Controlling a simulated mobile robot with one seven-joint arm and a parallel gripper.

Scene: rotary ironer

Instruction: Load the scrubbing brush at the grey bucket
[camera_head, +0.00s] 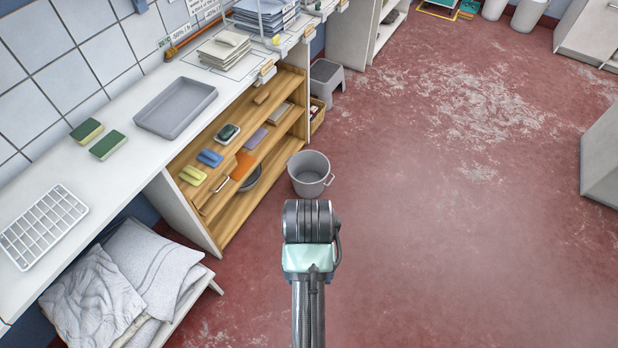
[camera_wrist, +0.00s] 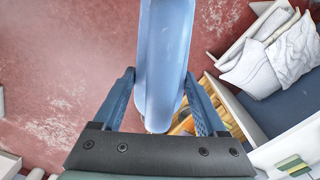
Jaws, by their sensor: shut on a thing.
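A long, smooth light-blue piece (camera_wrist: 165,50), which I take for the scrubbing brush, sits between the fingers of my gripper (camera_wrist: 158,82) in the wrist view. My gripper is shut on it. Its bristles do not show, and I cannot tell which side faces down. The grey bucket (camera_head: 308,168) stands upright on the red floor beside the wooden shelf in the head view. My arm is just in front of it in the picture and hides my gripper and the held piece there. I cannot make out the bucket in the wrist view.
A wooden shelf (camera_head: 262,145) under the white counter (camera_head: 140,112) holds blue and yellow brushes or sponges and other items. Two green-and-yellow sponges and a grey tray (camera_head: 178,105) lie on the counter. Cloths (camera_head: 110,285) lie at lower left. Floor to the right is clear.

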